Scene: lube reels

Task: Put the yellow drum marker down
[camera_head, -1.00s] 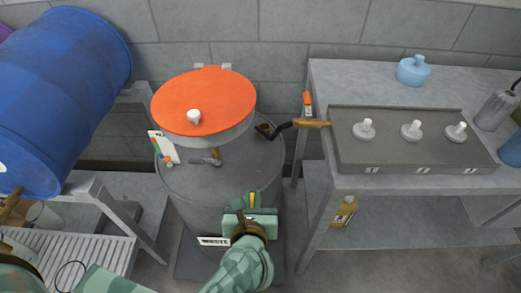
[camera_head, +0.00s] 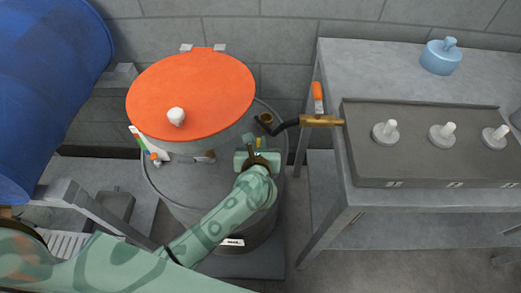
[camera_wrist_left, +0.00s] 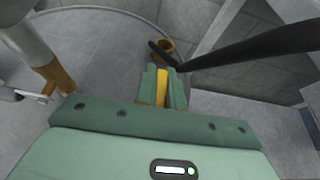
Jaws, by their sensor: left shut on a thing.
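The yellow drum marker (camera_wrist_left: 161,88) shows as a thin yellow strip between the fingers of my left gripper (camera_wrist_left: 163,85) in the left wrist view. My left gripper is shut on it. In the head view the left gripper (camera_head: 255,150) is over the right part of the grey waste drum's top (camera_head: 190,185), and only a bit of yellow shows at its tip. I cannot tell whether the marker touches the drum. My right gripper is not in view.
An orange lid (camera_head: 200,90) with a white knob stands raised over the drum. A brass fitting with a black hose (camera_head: 285,125) is beyond the gripper. A brass nozzle (camera_head: 320,121) and grey bench (camera_head: 385,75) are at the right. A blue barrel (camera_head: 45,90) is at the left.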

